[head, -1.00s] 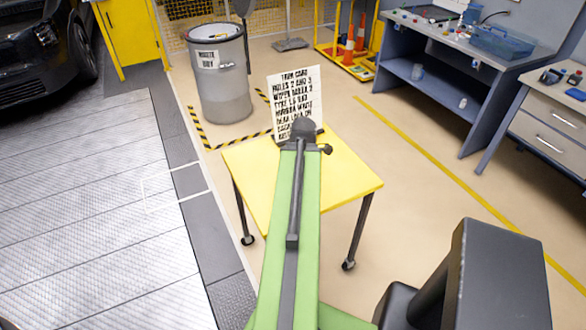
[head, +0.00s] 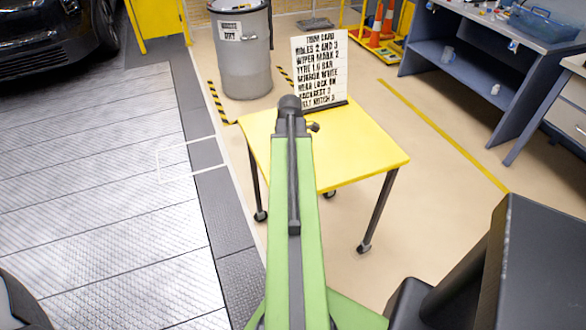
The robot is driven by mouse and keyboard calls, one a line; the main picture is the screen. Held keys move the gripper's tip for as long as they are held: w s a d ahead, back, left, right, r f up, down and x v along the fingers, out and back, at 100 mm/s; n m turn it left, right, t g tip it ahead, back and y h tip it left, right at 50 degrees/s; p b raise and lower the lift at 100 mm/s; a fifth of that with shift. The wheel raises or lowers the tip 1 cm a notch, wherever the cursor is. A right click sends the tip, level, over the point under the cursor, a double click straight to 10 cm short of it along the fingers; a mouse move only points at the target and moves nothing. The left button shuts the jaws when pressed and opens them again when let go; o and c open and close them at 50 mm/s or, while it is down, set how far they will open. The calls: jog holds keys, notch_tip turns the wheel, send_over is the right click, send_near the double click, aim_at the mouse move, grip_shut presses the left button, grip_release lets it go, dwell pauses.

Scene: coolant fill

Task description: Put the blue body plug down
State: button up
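The blue body plug cannot be seen in the head view. My green arm reaches forward from the bottom of the view, and its dark far end appears in front of the yellow table (head: 370,150). My gripper is not visible; the arm seems to hide it, so I cannot see whether it holds anything. A white card (head: 320,72) with black printed lines stands upright on the back part of the table, just right of the arm's far end. The visible part of the tabletop is otherwise bare.
A grey bin (head: 243,55) stands behind the table near striped floor tape. A blue-grey workbench (head: 445,65) and a drawer unit (head: 568,105) are at the right. A dark car (head: 45,35) is at upper left. Floor left and right of the table is clear.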

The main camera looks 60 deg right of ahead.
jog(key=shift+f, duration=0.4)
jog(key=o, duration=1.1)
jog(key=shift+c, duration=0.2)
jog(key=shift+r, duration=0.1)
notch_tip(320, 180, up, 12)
jog(key=p, duration=1.2)
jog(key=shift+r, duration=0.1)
